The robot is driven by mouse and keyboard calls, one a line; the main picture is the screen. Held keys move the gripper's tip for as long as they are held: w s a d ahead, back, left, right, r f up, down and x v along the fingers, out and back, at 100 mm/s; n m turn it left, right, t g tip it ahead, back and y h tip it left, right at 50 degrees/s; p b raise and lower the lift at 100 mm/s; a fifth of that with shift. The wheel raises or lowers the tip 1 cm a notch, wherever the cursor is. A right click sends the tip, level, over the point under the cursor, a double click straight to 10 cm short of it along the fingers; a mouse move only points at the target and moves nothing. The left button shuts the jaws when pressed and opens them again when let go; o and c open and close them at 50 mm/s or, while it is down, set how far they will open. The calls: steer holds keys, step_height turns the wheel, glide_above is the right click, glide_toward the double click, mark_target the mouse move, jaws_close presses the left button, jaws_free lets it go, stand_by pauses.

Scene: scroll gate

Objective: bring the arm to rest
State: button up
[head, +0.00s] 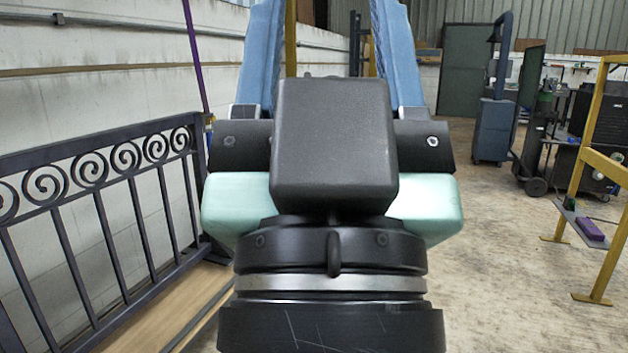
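My gripper (327,30) fills the middle of the head view, very close to the camera. It has a black wrist, a pale green body, a black box on top and two blue fingers. The fingers stand well apart, and the background shows between them. Their tips are cut off by the top edge. I see nothing held between the visible parts. The dark metal scroll gate (110,215) stands at the left, upright, with a row of spirals along its top.
A white block wall (95,100) runs behind the gate. A yellow frame (590,130) stands at the right, with a purple block (590,229) on a low shelf. A blue machine (494,125) and a gas cylinder (541,122) stand farther back. Open floor (505,275) lies right of my gripper.

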step_height(320, 180, up, 37)
steer(key=p, duration=3.4)
steer(key=shift+w+a+p, duration=0.15)
steer(key=shift+a+p, duration=0.15)
steer(key=shift+f, duration=0.2)
steer(key=shift+c, duration=0.4)
steer(key=shift+a, duration=0.1)
steer(key=shift+c, duration=0.2)
